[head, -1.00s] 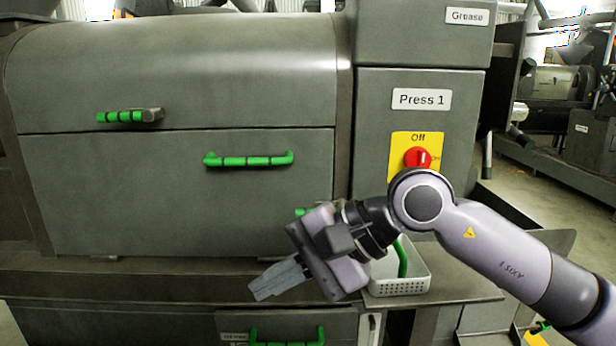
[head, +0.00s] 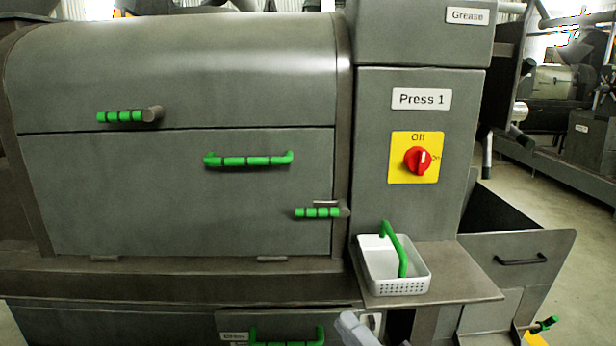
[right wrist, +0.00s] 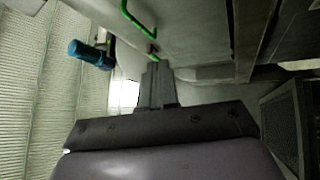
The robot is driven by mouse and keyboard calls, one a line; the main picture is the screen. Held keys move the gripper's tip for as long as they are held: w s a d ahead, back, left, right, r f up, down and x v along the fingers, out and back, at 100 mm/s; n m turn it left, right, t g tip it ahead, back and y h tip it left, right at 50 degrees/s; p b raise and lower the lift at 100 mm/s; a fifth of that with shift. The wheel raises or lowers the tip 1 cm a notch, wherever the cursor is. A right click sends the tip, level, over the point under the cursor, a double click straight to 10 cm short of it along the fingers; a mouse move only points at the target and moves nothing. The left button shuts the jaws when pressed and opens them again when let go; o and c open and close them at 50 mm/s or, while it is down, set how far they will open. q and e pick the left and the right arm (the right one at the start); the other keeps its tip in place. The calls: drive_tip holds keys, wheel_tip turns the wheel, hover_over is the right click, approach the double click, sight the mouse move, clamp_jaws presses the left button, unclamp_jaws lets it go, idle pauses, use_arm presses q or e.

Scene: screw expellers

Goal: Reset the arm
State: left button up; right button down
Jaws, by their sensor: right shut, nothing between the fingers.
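My right gripper (right wrist: 157,75) is shut and empty in the right wrist view, its two fingers together. In the head view only a small grey part of it (head: 355,328) shows at the bottom edge, below the shelf and in front of the lower drawer area. It is apart from the press panel. My left gripper is in neither view now. The press (head: 180,75) with the Press 1 label stands ahead. Its red switch knob (head: 417,160) sits on a yellow plate.
A white basket (head: 398,286) with a green handle stands on the side shelf (head: 465,288). Green handles (head: 248,160) stick out from the press doors. A lower green drawer handle (head: 287,337) is near my gripper. Open floor (head: 575,195) shows at the right.

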drive_tip(key=s+d+f+m+g+h, duration=0.1)
drive_tip(key=s+d+f+m+h, duration=0.1)
drive_tip(key=d+f+m+h, duration=0.35)
drive_tip(key=s+d+f+m+h, duration=0.25)
drive_tip(key=f+m, duration=0.35)
drive_tip(key=f, duration=0.3)
drive_tip(key=s+d+f+m+g+h, duration=0.1)
drive_tip(key=s+d+f+m+g, duration=0.2)
drive_tip(key=s+f, duration=0.3)
drive_tip(key=s+d+f+m+g+h, duration=0.2)
drive_tip(key=s+f+m+g, duration=0.1)
drive_tip(key=s+f+m, duration=0.3)
drive_tip(key=shift+s+d+f, duration=0.3)
drive_tip(key=shift+d+f, duration=0.1)
drive_tip(key=shift+f, duration=0.5)
